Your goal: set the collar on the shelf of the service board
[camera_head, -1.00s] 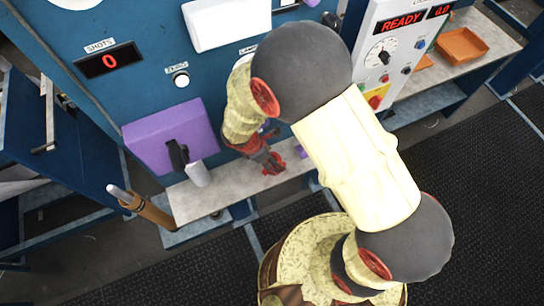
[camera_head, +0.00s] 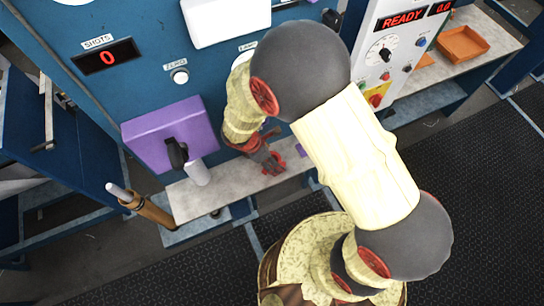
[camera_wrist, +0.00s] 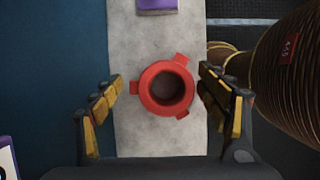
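The collar (camera_wrist: 147,92) is a red ring with small tabs and a dark hole. In the wrist view it lies flat on the grey shelf (camera_wrist: 135,35). My gripper (camera_wrist: 160,102) is open, with one finger to the left of the collar and one to the right, a gap showing on both sides. In the head view my gripper (camera_head: 268,163) is low over the shelf (camera_head: 225,190) of the blue service board (camera_head: 140,75). There the collar is mostly hidden by my gripper, with only red bits showing beside the fingers.
A purple block (camera_wrist: 157,5) sits farther along the shelf. A purple box (camera_head: 160,130) with a dark lever is on the board, left of my gripper. A brown post (camera_head: 150,208) with a pale tip stands at the shelf's left end. An orange tray (camera_head: 462,44) is far right.

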